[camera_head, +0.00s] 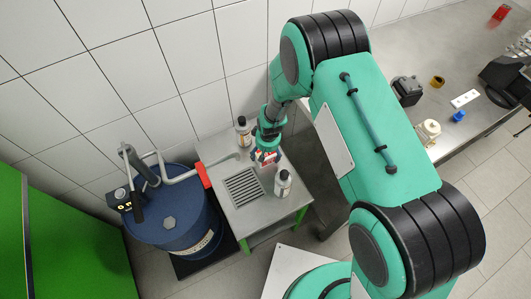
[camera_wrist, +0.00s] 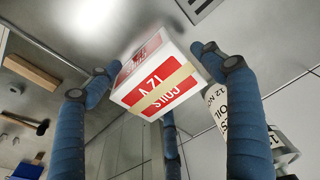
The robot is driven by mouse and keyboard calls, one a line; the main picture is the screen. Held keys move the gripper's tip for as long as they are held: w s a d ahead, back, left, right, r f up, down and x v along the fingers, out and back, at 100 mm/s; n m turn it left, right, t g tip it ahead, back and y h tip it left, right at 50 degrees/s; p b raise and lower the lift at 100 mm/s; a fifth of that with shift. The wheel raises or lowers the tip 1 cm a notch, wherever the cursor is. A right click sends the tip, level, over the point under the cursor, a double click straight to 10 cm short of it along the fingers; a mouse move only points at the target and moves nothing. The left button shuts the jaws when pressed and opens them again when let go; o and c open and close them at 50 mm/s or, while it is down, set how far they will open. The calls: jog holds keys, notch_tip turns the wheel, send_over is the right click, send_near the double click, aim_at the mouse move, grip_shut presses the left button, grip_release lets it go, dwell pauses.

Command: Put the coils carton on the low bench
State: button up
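The coils carton (camera_wrist: 160,85) is a small white and red box with a tan tape strip. In the wrist view it sits between the blue fingers of my gripper (camera_wrist: 155,62), with fingertips against its left and right sides. In the head view the carton (camera_head: 266,157) shows just below my gripper (camera_head: 268,142), over the low bench (camera_head: 217,157). This bench has a grey metal top with a dark grating and green legs. I cannot tell whether the carton's underside touches the bench top.
A bottle (camera_head: 242,131) stands at the bench's back and another bottle (camera_head: 283,184) at its right. A blue drum (camera_head: 175,225) with a pump and a red-ended spout is at the left. The long workbench (camera_head: 445,75) at the right holds several small parts.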

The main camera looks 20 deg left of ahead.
aim_at(268, 155)
jog(key=shift+r, duration=0.1)
dwell(0.3)
notch_tip(268, 155, up, 12)
jog(key=s+d+p, duration=0.1)
jog(key=p, duration=0.1)
dwell(0.5)
dwell(0.8)
